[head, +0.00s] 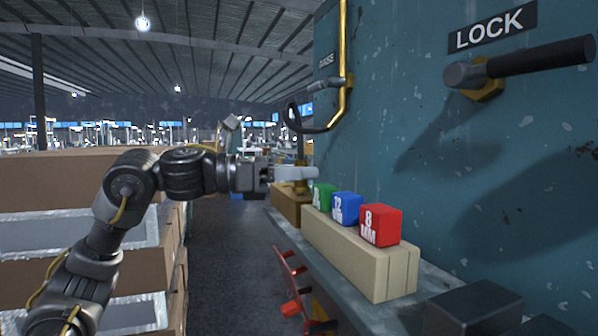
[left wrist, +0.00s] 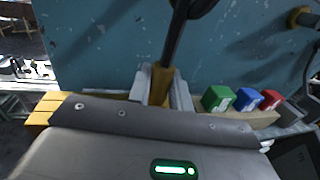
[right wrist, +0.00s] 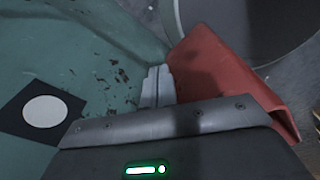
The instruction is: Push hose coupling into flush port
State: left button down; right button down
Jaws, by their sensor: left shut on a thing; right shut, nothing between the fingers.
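My left gripper (head: 312,173) is shut on the brass-coloured hose coupling (left wrist: 160,86), close to the teal panel. A black hose (head: 290,118) runs up from the coupling and loops to a yellow pipe (head: 344,60); it also shows in the left wrist view (left wrist: 178,40). The coupling's lower end is hidden by the gripper in the left wrist view. I cannot make out the flush port in any view. My right gripper (right wrist: 157,75) is shut and empty, beside a teal surface and a red angled part (right wrist: 215,70).
Green (head: 324,196), blue (head: 346,208) and red (head: 380,225) size-marked blocks sit on a beige bar (head: 365,262) along a ledge. A black lever (head: 535,58) under a LOCK label juts from the teal panel (head: 430,150). Stacked cartons (head: 70,180) stand at left.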

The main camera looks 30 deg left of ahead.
pick_arm(q)
jog(key=shift+f, duration=0.3)
jog(key=c, duration=1.2)
grip_release()
jog(key=shift+s+a+f+b, duration=0.1)
jog(key=shift+s+a+b, duration=0.15)
jog(key=shift+a+b, duration=0.25)
jog(key=b+v, duration=0.3)
jog(key=v, duration=0.6)
jog(key=shift+s+a+b, duration=0.25)
jog(key=shift+s+b, duration=0.05)
jog(key=shift+b, duration=0.05)
